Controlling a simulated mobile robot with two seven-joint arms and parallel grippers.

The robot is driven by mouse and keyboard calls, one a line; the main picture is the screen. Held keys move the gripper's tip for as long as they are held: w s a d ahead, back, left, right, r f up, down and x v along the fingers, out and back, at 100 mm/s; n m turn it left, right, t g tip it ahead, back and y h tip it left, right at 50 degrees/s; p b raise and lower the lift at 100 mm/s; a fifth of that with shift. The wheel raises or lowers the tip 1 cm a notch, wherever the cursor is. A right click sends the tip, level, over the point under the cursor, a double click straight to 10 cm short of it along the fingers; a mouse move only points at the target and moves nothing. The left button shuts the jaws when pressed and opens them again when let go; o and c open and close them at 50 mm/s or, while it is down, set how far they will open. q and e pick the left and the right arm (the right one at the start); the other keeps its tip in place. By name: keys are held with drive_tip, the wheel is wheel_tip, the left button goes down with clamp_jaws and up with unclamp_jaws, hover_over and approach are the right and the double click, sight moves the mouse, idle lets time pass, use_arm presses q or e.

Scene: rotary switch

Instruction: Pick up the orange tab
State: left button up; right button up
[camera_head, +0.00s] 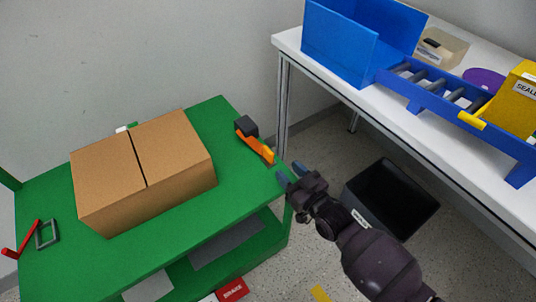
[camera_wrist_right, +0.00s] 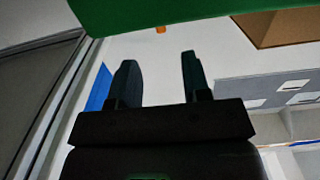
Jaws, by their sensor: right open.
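The orange tab (camera_head: 258,148) lies near the right edge of the green table, beside a dark grey block (camera_head: 246,127). A small bit of orange (camera_wrist_right: 160,30), likely the tab, shows at the green edge in the right wrist view. My right gripper (camera_head: 290,175) is open and empty, just off the table's right corner, to the lower right of the tab and apart from it. Its two fingers (camera_wrist_right: 158,60) stand apart in the wrist view, with nothing between them. My left gripper is not in view.
A closed cardboard box (camera_head: 180,160) stands on the green table (camera_head: 235,195). A red handle and a grey frame (camera_head: 47,234) sit at the left. A black bin (camera_head: 395,190) is on the floor. A white bench (camera_head: 330,75) holds blue and yellow parts.

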sight(273, 155)
drive_tip(key=shift+w+a+f, duration=0.15)
drive_tip(key=shift+w+a, duration=0.15)
drive_tip(key=shift+w, duration=0.1)
drive_tip(key=shift+w+a, duration=0.25)
drive_tip(key=shift+w, duration=0.05)
drive_tip(key=b+x, duration=0.1)
drive_tip(key=x, duration=0.3)
drive_tip(key=shift+a+f+b, duration=0.1)
drive_tip(key=shift+f+b, duration=0.05)
drive_tip(key=shift+b, duration=0.15)
drive_tip(key=shift+w+a, duration=0.15)
drive_tip(key=shift+w, duration=0.15)
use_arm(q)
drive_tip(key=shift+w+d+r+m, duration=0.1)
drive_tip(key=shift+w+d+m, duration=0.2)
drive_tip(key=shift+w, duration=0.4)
use_arm(e)
drive_tip(key=shift+r, duration=0.25)
clamp_jaws()
